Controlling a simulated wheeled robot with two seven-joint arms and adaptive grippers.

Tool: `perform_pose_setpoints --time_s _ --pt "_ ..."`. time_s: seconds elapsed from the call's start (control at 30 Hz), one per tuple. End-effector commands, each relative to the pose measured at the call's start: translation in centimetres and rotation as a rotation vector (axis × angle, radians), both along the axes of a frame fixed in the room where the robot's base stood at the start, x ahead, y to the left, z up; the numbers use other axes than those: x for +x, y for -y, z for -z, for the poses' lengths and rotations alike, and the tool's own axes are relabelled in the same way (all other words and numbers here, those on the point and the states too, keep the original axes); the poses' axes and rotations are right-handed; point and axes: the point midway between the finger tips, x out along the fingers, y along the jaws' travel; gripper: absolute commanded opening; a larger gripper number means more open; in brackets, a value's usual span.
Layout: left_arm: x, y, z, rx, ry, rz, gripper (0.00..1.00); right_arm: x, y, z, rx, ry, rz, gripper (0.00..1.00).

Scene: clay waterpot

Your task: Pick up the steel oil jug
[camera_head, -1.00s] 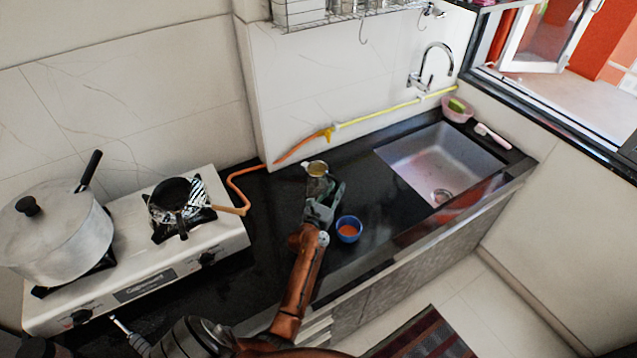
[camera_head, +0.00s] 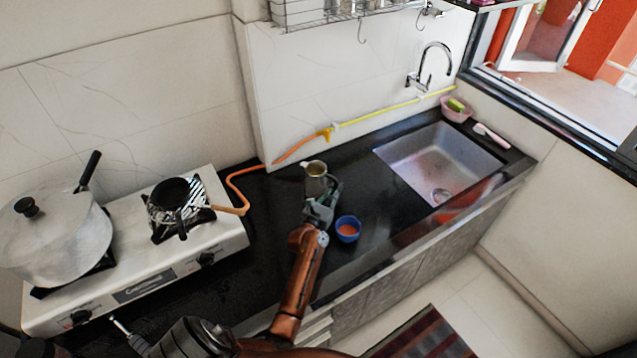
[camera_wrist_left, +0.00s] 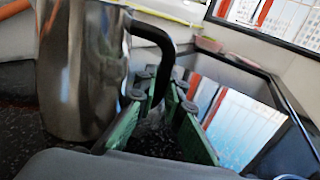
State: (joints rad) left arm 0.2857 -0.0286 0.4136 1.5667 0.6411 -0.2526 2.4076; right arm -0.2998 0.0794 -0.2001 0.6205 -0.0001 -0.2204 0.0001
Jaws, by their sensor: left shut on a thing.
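The steel oil jug (camera_head: 315,178) stands upright above the dark counter, at the far end of my left arm. In the left wrist view the jug (camera_wrist_left: 82,70) fills the left side, with its black handle (camera_wrist_left: 165,45) curving toward the right. My left gripper (camera_head: 328,195) is shut on the handle, and its green fingers (camera_wrist_left: 155,105) are around the handle's lower part in the wrist view. The exact contact is partly hidden. I cannot tell clearly whether the jug's base is off the counter.
A blue bowl (camera_head: 348,228) with orange contents sits right of my left gripper. A gas stove (camera_head: 130,285) with a large pot (camera_head: 55,240) and a small pan (camera_head: 176,192) is at left. An orange hose (camera_head: 240,185) runs behind. The sink (camera_head: 440,165) is at right.

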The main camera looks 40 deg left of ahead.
Motion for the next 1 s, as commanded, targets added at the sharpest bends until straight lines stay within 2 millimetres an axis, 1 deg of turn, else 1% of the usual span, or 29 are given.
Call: perform_pose_setpoints --time_s 0.17,0.27,0.5,0.6,0.7,0.83,1.0 --pt "0.0 0.0 -0.4 0.001 0.003 0.000 0.00 0.0 0.0 -0.1 0.000 0.000 0.000 0.32" --pt "0.1 0.0 -1.5 0.000 0.006 -0.001 0.00 0.1 0.0 -0.6 -0.001 0.002 0.000 0.32" --pt "0.1 0.0 -6.3 -0.001 0.008 -0.002 0.00 0.6 0.0 -2.4 -0.001 0.010 0.000 0.32" --pt "0.1 0.0 -8.0 0.000 0.007 -0.001 0.00 0.7 0.1 -2.9 0.000 0.012 0.000 0.32" --pt "0.1 0.0 -9.2 0.001 0.006 -0.001 0.00 0.8 0.1 -3.3 -0.001 0.014 0.000 0.32" --pt "0.0 0.0 -10.1 0.001 0.004 -0.001 0.00 0.9 0.1 -3.5 -0.001 0.015 0.000 0.32" --pt "0.0 0.0 -10.2 0.001 0.002 0.000 0.00 0.9 0.1 -3.5 -0.001 0.015 0.000 0.32"
